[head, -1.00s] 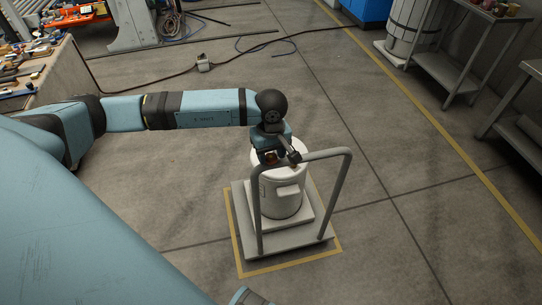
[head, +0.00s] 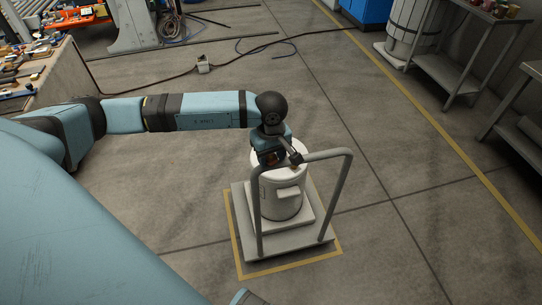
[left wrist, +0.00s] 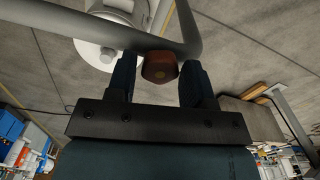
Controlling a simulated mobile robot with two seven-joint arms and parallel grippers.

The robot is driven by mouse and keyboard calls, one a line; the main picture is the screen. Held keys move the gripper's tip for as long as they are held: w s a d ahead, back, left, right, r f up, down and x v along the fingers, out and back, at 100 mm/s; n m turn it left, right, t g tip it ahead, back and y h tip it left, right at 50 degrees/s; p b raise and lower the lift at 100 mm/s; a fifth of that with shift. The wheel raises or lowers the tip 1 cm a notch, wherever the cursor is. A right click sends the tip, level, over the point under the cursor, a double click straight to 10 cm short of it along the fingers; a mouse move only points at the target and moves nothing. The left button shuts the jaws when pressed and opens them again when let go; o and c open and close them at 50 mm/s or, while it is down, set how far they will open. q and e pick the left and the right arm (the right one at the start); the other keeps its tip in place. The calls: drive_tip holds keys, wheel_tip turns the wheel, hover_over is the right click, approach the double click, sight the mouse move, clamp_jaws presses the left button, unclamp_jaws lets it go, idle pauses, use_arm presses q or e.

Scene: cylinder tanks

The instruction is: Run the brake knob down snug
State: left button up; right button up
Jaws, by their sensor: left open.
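The brake knob (left wrist: 160,67) is a dark red-brown, faceted knob in the left wrist view, seen against a grey tube of the cart's handle. My right gripper is out of view.
A white cylinder tank (head: 281,203) stands on the flat cart (head: 243,222), inside a yellow floor outline. The handle's bent tube rises in front of the tank. Metal tables (head: 455,75) stand at the right, and a cluttered bench (head: 62,75) at the left. The floor around the cart is clear.

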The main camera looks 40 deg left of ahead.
use_arm(q)
drive_tip(key=shift+r, duration=0.1)
drive_tip(key=shift+r+p, duration=0.65)
drive_tip(key=shift+r, duration=0.6)
drive_tip(key=shift+r+p, duration=0.5)
drive_tip(key=shift+r, duration=0.65)
